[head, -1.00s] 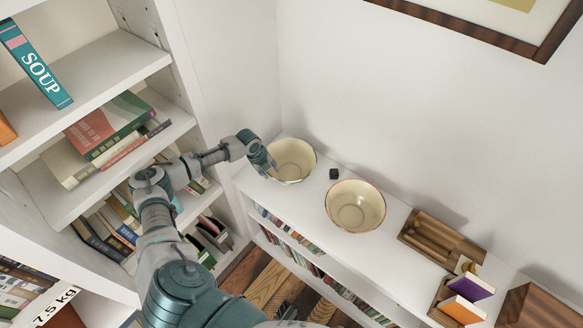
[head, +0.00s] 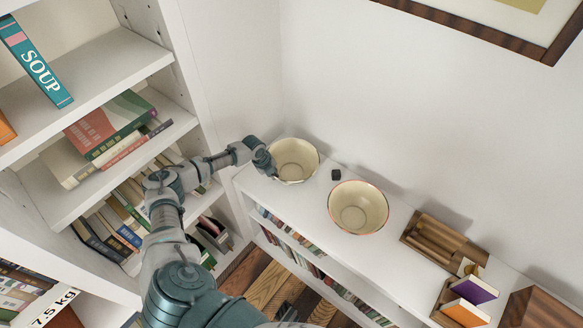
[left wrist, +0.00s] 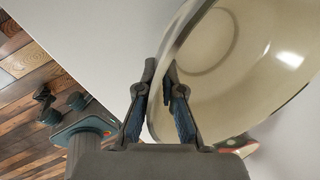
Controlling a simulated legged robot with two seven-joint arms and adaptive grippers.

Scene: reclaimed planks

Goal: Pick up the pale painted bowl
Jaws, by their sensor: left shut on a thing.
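Two pale cream bowls stand on the white shelf top. The far-left bowl (head: 296,158) is at my left gripper (head: 269,167); the other bowl (head: 358,207) has a reddish rim and stands apart, nearer the middle. In the left wrist view, the left gripper (left wrist: 165,95) is shut on the side wall of the far-left bowl (left wrist: 225,75), one finger inside and one outside. The bowl looks about upright in the head view, and I cannot tell any gap below it. My right gripper is not in view.
A small dark cube (head: 336,175) sits between the bowls. A wooden tray (head: 436,243) and a book holder (head: 470,294) stand farther right. A tall bookcase (head: 120,60) rises on the left, close to my left arm. The wall is behind.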

